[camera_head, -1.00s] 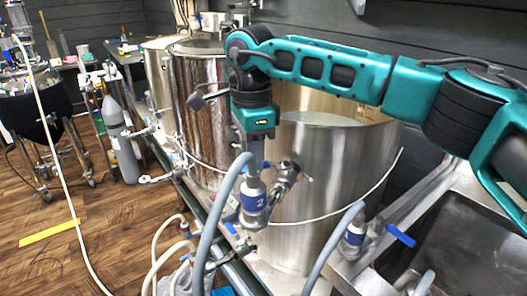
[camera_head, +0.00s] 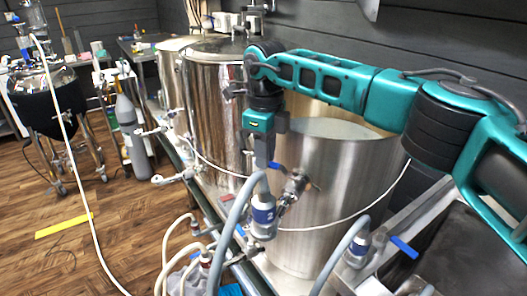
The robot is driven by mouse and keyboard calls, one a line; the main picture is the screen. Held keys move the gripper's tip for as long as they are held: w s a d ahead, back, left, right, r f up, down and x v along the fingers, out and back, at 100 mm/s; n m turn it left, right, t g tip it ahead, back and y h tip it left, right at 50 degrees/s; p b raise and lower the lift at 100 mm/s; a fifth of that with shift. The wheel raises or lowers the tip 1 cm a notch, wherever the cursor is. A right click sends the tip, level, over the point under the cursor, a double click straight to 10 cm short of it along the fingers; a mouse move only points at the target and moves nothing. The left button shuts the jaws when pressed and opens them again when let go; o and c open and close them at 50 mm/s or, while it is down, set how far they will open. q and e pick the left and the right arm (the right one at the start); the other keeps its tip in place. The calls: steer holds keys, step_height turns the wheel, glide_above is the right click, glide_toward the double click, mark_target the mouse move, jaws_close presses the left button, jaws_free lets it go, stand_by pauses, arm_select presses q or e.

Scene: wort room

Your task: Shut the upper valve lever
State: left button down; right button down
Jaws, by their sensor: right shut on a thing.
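The upper valve (camera_head: 297,184) sits on the front of the nearest steel tank (camera_head: 325,190). Its blue lever (camera_head: 276,168) shows only as a small end beside my fingers; the rest is hidden. My right gripper (camera_head: 263,163) comes down from above, with its fingers shut on the lever. My left gripper is not in view.
A second fitting (camera_head: 357,250) with a blue lever (camera_head: 404,246) stands lower right, near the sink (camera_head: 450,255). Pale hoses (camera_head: 178,250) crowd the lower middle. A taller steel tank (camera_head: 212,110) stands behind. The wooden floor at left is mostly open.

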steer(key=shift+w+d+m, duration=0.1)
steer(key=shift+w+m, duration=0.05)
steer(key=shift+m, duration=0.15)
steer(key=c, duration=1)
jaws_free()
steer(key=shift+c, duration=0.2)
steer(key=shift+r, duration=0.15)
step_height(320, 180, up, 13)
steer(key=p, duration=0.1)
steer(key=shift+f, duration=0.25)
